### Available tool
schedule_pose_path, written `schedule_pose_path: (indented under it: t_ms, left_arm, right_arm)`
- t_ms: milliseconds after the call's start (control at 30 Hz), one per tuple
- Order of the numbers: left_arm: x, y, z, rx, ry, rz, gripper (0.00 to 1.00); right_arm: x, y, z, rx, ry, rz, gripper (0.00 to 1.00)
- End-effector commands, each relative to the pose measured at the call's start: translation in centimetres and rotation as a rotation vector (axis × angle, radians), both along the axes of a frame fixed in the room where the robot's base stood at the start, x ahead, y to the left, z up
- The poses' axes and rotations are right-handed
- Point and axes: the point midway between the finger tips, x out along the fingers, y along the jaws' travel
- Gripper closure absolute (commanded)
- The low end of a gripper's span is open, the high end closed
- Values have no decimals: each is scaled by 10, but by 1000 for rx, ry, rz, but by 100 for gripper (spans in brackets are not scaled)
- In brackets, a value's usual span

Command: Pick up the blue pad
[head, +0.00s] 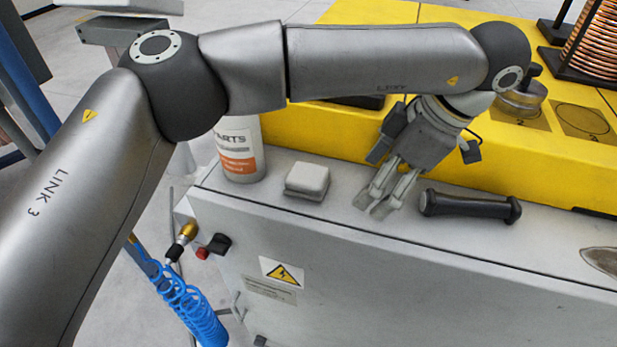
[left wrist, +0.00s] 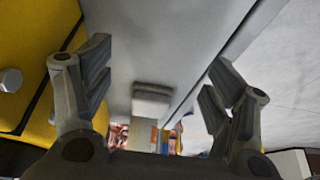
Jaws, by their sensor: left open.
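No pad looks blue. A small light grey-white block-like pad (head: 307,181) lies flat on the grey cabinet top (head: 340,222), near its left end. In the left wrist view the pad (left wrist: 152,101) looks grey and lies beyond my fingers, between them in the picture. My left gripper (head: 378,204) is open and empty, to the right of the pad and apart from it, with its fingers pointing down and left. Both fingers of my left gripper (left wrist: 158,82) show in the wrist view. My right gripper is not in view.
A white bottle (head: 240,148) with an orange label stands left of the pad. A black-handled tool (head: 470,206) lies right of my gripper. A yellow fixture (head: 545,165) runs along the back. The cabinet top between pad and gripper is clear.

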Motion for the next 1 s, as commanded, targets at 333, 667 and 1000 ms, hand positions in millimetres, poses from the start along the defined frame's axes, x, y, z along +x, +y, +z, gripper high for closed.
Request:
schedule_pose_path:
  t_ms: [333, 667, 1000]
  left_arm:
    - [15, 47, 2, -1, 0, 1, 21]
    - [26, 81, 3, -1, 1, 4, 21]
    - [32, 102, -10, -1, 1, -1, 21]
  right_arm:
    - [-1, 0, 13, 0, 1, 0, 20]
    - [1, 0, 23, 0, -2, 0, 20]
    - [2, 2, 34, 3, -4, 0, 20]
